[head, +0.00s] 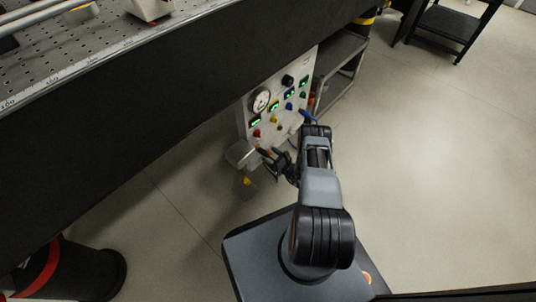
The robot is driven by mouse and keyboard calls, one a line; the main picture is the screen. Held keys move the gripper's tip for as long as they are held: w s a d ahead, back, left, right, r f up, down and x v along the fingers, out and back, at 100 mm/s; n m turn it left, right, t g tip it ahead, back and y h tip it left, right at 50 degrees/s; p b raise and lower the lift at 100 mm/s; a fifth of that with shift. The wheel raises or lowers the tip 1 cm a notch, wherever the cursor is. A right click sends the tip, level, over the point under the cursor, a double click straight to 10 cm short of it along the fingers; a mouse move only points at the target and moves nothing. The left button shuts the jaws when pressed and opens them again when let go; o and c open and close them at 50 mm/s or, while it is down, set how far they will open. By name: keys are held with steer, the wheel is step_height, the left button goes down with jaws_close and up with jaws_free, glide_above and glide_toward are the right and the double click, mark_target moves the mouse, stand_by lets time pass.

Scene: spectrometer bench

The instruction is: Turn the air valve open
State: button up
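A light grey control panel (289,92) stands below the bench's front edge. It carries a round gauge (260,100), several green-lit displays and several coloured knobs. A blue part (308,116) shows at the panel's lower right, partly behind my arm; I cannot tell whether it is the air valve's handle. My gripper (268,158) is low in front of the panel's bottom edge. It is dark and small here, so its opening and any contact with the panel cannot be made out.
A grey box-like part (241,153) sits just left of my gripper. The dark bench (170,95) with a perforated top fills the upper left. A grey shelf cart (340,65) stands right of the panel. The floor at right is clear.

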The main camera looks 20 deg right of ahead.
steer(key=shift+w, duration=0.1)
steer(key=shift+c, duration=0.2)
steer(key=c, duration=0.9)
steer(key=m+b, duration=0.2)
steer(key=m, duration=1)
steer(key=shift+m+b, duration=0.35)
steer(key=shift+m, duration=1.95)
